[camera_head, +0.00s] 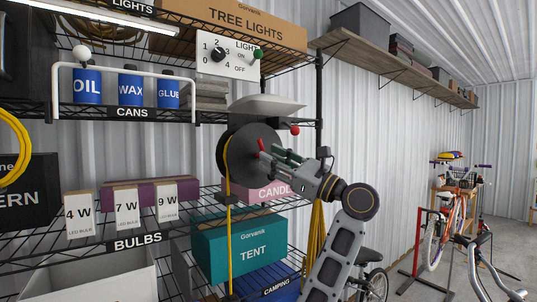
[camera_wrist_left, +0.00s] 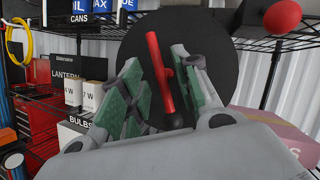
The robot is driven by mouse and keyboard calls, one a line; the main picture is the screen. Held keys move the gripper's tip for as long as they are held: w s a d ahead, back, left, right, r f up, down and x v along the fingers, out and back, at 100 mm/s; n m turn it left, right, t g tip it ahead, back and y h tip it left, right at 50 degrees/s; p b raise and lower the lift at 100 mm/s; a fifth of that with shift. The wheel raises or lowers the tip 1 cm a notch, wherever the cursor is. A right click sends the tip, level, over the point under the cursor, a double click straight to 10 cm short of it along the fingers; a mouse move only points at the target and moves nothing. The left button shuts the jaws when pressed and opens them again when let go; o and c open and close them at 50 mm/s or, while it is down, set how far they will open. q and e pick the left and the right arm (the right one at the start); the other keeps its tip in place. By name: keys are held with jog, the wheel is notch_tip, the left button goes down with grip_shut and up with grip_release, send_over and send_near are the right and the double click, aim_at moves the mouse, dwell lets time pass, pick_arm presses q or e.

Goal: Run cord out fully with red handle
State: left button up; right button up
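The black cord reel (camera_head: 234,158) is mounted on the shelf rack. The red handle (camera_head: 262,146) is on its face; it also shows in the left wrist view as a red bar (camera_wrist_left: 158,68). A yellow cord (camera_head: 228,183) hangs from the reel past the shelves. My left gripper (camera_head: 272,155) is at the reel face. In the left wrist view its green-padded fingers (camera_wrist_left: 160,88) stand apart on either side of the red handle, with gaps visible, so it looks open. My right gripper is in neither view.
A red ball knob (camera_head: 295,131) sits right of the reel. The teal tent box (camera_head: 240,248) and pink box (camera_head: 262,188) are on shelves below. Bulb boxes (camera_head: 126,208) and cans (camera_head: 130,90) are left. Bicycles (camera_head: 447,225) stand right, with open floor around them.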

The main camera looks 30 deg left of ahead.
pick_arm(q)
jog(key=shift+x, duration=0.95)
jog(key=shift+f, duration=0.1)
grip_shut()
